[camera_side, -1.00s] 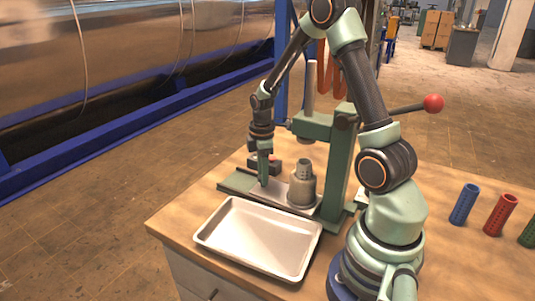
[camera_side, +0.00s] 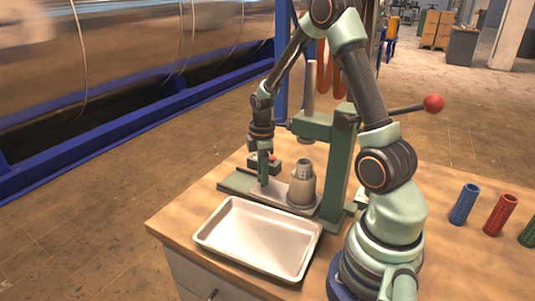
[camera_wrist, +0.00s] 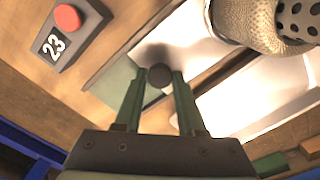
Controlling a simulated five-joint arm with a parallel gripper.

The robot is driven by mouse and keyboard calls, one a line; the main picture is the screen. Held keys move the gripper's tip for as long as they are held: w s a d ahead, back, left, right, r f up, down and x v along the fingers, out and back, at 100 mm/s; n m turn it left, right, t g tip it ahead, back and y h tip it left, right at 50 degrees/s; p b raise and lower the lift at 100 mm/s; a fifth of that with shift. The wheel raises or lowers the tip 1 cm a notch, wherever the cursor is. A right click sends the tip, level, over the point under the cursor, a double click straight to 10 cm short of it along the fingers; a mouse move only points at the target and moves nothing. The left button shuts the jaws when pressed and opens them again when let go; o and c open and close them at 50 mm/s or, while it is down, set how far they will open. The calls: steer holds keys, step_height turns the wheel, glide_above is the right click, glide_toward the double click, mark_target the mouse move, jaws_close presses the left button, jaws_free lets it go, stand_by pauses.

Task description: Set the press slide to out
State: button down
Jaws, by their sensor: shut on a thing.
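The press slide (camera_side: 275,191) is a flat metal plate on the green press base (camera_side: 237,181). It carries a grey metal cylinder (camera_side: 302,188) with a perforated top, standing upright toward the press column. My gripper (camera_side: 264,184) points down at the left end of the slide. In the wrist view, my gripper (camera_wrist: 158,80) has its two green fingers on either side of a dark round knob (camera_wrist: 158,75) on the slide, shut on it. The slide's bright plate (camera_wrist: 180,48) runs from the knob toward the cylinder (camera_wrist: 248,20). The fingers hide the knob in the side view.
An empty metal tray (camera_side: 260,238) lies in front of the press. A control box with a red button (camera_wrist: 67,17) is behind the slide. The press lever has a red ball (camera_side: 433,103). Blue (camera_side: 464,204) and red (camera_side: 500,215) perforated cylinders stand at right.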

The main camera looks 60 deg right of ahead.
steer(key=shift+w, duration=0.1)
steer(key=shift+w+r, duration=0.1)
steer(key=shift+w, duration=5.65)
steer(key=c, duration=0.5)
jaws_free()
steer(key=shift+s, duration=0.1)
step_height(320, 180, up, 12)
